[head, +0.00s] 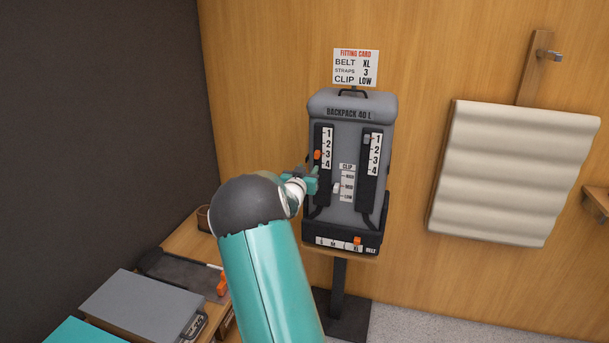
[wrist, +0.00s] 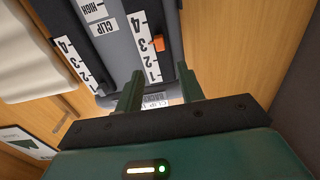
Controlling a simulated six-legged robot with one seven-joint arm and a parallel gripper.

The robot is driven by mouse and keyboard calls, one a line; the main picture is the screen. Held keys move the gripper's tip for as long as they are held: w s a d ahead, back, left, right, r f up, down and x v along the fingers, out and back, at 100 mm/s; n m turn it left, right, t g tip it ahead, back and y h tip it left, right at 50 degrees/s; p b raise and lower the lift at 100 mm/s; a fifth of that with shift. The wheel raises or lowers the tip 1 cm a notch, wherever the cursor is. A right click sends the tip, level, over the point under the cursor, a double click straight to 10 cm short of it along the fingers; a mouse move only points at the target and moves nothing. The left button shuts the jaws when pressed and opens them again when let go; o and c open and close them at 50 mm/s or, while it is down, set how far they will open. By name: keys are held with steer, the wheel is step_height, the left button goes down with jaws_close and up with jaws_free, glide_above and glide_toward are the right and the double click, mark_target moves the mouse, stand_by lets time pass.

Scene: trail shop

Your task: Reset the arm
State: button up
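My gripper (head: 312,180) is in front of the grey backpack (head: 351,104), by its left strap. In the wrist view my gripper (wrist: 160,92) shows two fingers apart with nothing between them. The left strap's orange slider (head: 317,155) is beside the 3; it also shows in the wrist view (wrist: 159,44). The right strap's pale slider (head: 367,140) is near the 1. The pale clip slider (head: 336,187) is near the middle of its scale. The orange belt slider (head: 357,241) is at XL. I cannot tell whether my fingers touch the pack.
A fitting card (head: 356,67) above the pack reads belt XL, straps 3, clip low. The pack stands on a dark post (head: 338,285). A wooden bench (head: 190,240) with a grey case (head: 140,305) is at left. A pale ridged pad (head: 515,170) hangs at right.

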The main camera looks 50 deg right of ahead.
steer(key=shift+v, duration=1.2)
